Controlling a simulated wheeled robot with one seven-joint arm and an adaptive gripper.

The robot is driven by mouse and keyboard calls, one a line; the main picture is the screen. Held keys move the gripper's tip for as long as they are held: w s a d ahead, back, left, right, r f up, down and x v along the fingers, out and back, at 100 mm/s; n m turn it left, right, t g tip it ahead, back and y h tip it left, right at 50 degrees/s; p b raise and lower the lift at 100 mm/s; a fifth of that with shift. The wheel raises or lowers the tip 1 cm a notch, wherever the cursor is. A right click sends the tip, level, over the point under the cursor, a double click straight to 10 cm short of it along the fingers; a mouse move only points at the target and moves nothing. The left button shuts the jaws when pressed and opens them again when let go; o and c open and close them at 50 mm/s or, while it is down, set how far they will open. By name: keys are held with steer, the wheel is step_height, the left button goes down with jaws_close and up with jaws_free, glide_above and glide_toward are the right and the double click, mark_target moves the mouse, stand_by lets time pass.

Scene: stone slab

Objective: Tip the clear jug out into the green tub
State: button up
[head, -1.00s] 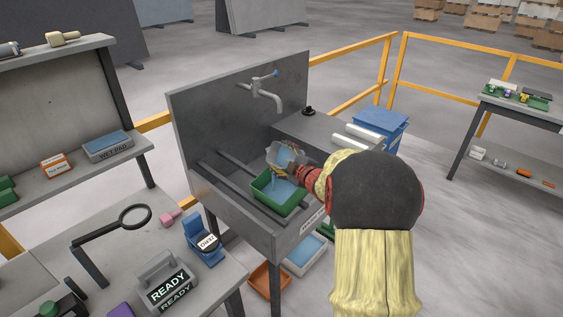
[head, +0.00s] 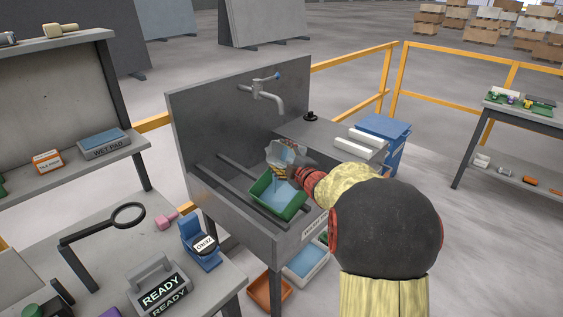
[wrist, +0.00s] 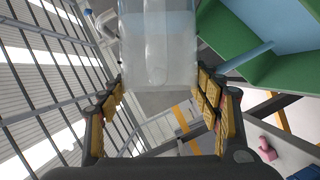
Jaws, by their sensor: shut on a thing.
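The clear jug (head: 286,151) is held tilted above the green tub (head: 292,210) in the sink. My gripper (wrist: 161,82) is shut on the jug, one padded finger on each side. The clear jug wall (wrist: 157,45) fills the top middle of the wrist view. The green tub (wrist: 285,72) shows at the upper right there, with a pale blue streak (wrist: 246,56) across it that looks like poured liquid. Blue liquid (head: 283,190) shows inside the tub in the head view. My arm hides part of the sink's right side.
The grey sink (head: 240,205) has rails across it and a tap (head: 268,92) behind the jug. A bench (head: 90,255) with a magnifier and a READY sign stands at the left. A blue bin (head: 385,137) and yellow railings stand at the right.

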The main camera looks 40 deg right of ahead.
steer(key=shift+a+n+h+b, duration=0.3)
steer(key=shift+n+b, duration=0.4)
steer(key=shift+b, duration=1.65)
steer(key=shift+a+r+n+t, duration=0.15)
steer(key=shift+a+n+t, duration=0.15)
steer(key=shift+n+t, duration=0.3)
steer(key=shift+s+a+n+t+h, duration=0.1)
steer(key=shift+a+n+t+h, duration=0.2)
steer(key=shift+n, duration=0.65)
steer(key=shift+a+n+t+h, duration=0.1)
steer(key=shift+a+n+t, duration=0.25)
steer(key=shift+n, duration=0.6)
